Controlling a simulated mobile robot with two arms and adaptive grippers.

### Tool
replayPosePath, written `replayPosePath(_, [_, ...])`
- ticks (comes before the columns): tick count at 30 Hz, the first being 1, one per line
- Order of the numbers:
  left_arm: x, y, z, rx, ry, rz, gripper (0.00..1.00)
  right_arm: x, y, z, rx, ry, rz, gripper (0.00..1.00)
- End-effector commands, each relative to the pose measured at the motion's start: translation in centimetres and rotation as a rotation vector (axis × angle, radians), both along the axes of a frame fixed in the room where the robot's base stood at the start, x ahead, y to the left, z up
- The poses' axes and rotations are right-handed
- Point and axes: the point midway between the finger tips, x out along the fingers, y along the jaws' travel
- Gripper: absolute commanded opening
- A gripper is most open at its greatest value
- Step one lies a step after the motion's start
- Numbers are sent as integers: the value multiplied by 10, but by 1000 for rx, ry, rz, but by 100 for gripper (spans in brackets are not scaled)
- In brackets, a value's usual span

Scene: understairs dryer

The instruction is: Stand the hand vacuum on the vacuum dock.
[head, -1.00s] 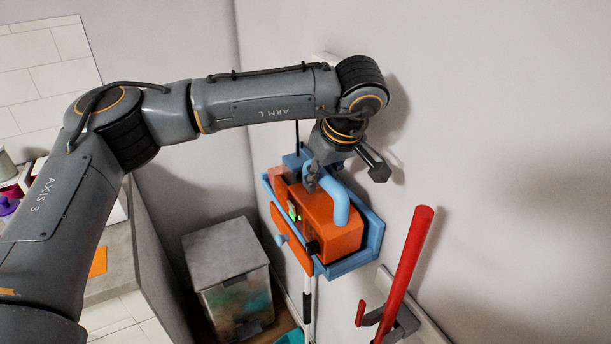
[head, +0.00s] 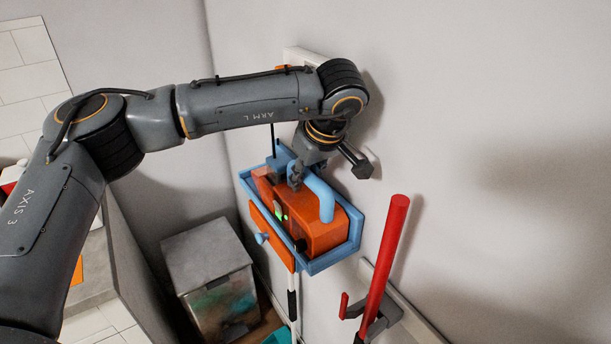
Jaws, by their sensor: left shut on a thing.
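The hand vacuum (head: 318,228) has an orange body, a blue curved handle and a small green light. It sits within the raised blue rim of the vacuum dock (head: 338,255), which is fixed on the wall. The dock has an orange front panel with a blue knob. My left gripper (head: 296,180) comes down from above and is shut on the far end of the blue handle. The vacuum's underside is hidden by the dock's rim and front, so I cannot tell whether it rests on the dock's floor. My right gripper is not in view.
A red pole (head: 388,250) stands in a grey wall clip to the right of the dock. A grey-lidded clear bin (head: 210,265) stands on the floor below left. A white pole (head: 292,305) shows below the dock. The wall at right is bare.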

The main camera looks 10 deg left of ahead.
Motion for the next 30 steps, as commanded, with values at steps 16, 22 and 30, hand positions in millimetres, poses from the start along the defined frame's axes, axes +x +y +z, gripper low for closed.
replayPosePath(16, [0,0,-2,0,-2,1,50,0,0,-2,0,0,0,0])
replayPosePath(22, [-1,-1,-2,0,2,-1,50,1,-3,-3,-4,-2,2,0])
replayPosePath(30, [-12,-13,38,-1,-4,-2,50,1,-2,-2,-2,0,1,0])
